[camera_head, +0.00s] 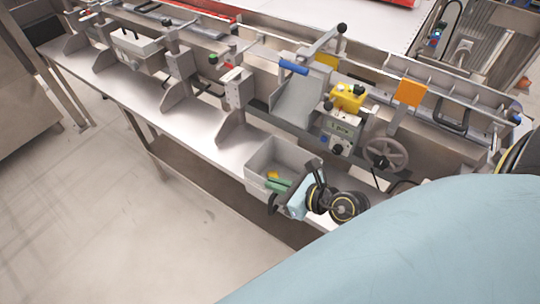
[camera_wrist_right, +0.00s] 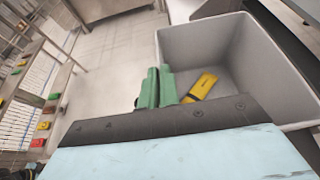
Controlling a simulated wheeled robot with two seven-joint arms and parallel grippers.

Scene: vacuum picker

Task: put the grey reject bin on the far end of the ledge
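The grey reject bin (camera_head: 258,185) is an open-topped box at the front edge of the ledge, near the middle of the head view. I cannot tell whether it rests on the ledge or hangs just above it. A yellow piece (camera_wrist_right: 201,88) lies inside it. My right gripper (camera_head: 279,184) reaches the bin from the lower right. In the right wrist view, its green fingers (camera_wrist_right: 159,86) are close together at the bin (camera_wrist_right: 235,40), with the near side wall between them. My left gripper is not in view.
The steel ledge (camera_head: 135,88) runs to the far upper left, with upright brackets (camera_head: 233,128) along it. A small light box (camera_head: 137,48) is mounted farther along. A yellow device (camera_head: 347,97) and handwheel (camera_head: 386,153) stand behind the bin. Open floor lies in front.

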